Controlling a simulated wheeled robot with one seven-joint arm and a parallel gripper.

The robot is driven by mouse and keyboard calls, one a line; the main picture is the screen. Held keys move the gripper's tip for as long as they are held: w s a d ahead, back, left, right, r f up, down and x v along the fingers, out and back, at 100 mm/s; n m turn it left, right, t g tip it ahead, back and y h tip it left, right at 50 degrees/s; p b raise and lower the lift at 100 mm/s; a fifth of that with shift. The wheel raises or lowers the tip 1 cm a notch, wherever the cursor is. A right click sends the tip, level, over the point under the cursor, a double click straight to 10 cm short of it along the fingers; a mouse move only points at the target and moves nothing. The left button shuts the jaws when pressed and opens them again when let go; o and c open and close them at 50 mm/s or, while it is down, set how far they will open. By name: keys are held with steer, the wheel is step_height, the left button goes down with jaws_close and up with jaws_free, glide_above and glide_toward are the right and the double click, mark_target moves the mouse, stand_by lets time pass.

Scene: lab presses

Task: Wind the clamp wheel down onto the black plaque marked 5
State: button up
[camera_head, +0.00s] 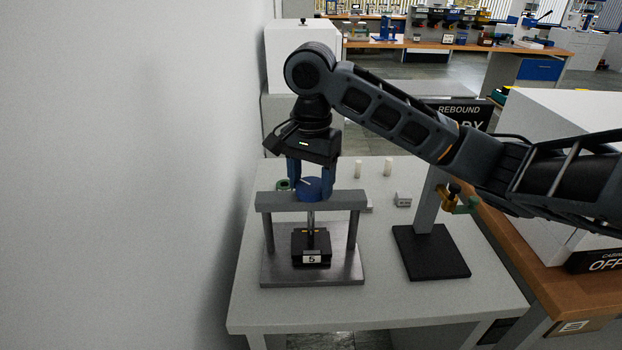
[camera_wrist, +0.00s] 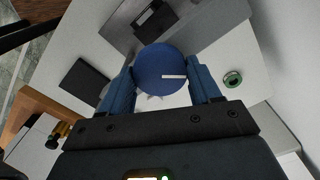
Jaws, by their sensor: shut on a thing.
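The blue clamp wheel (camera_head: 314,189) sits on top of the grey crossbar (camera_head: 340,201) of a small press. In the wrist view the wheel (camera_wrist: 162,70) shows a white pointer line running right from its middle. My gripper (camera_head: 310,180) points down from above, with its blue fingers shut on the wheel; it also shows in the wrist view (camera_wrist: 164,88). A metal screw (camera_head: 311,222) runs down from the crossbar to the black plaque (camera_head: 311,243), which is marked 5 and lies on the press's metal base (camera_head: 345,267). Whether the screw's foot touches the plaque I cannot tell.
A black stand base with a grey post (camera_head: 430,250) stands to the right of the press. A green ring (camera_head: 284,185), two white cylinders (camera_head: 358,169) and a small grey block (camera_head: 402,199) lie behind. A wall is close on the left.

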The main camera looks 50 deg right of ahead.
mark_target(311, 185)
stand_by(0.4)
steer(key=o, duration=1.1)
steer(key=shift+c, duration=0.2)
steer(key=shift+r, duration=0.15)
step_height(311, 185, up, 8)
steer(key=shift+f, duration=0.2)
